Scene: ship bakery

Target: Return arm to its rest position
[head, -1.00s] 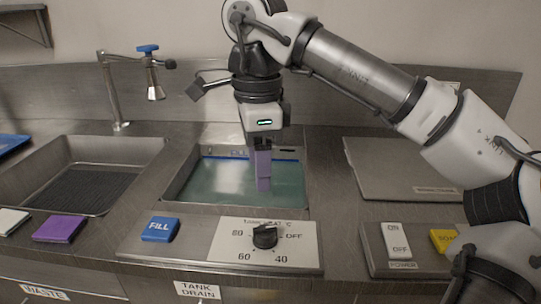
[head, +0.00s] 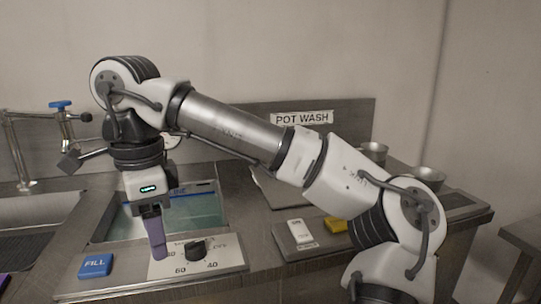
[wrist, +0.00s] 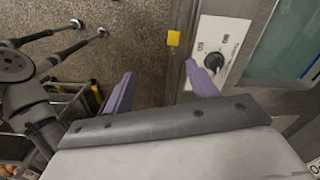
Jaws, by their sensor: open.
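My gripper (head: 157,240) hangs pointing down over the front edge of the tank in the head view, in front of the dial panel's left part. In the wrist view its two purple fingers (wrist: 157,92) stand wide apart with nothing between them. My arm reaches from the lower right up and over to the left, bent at the elbow. No object is held.
The water tank (head: 205,213) lies behind the gripper. The blue FILL button (head: 96,265) is to its left and the black dial (head: 196,250) to its right. A white power switch (head: 300,232) and yellow button (head: 335,225) sit near my arm. Metal bowls (head: 425,177) stand at the back right.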

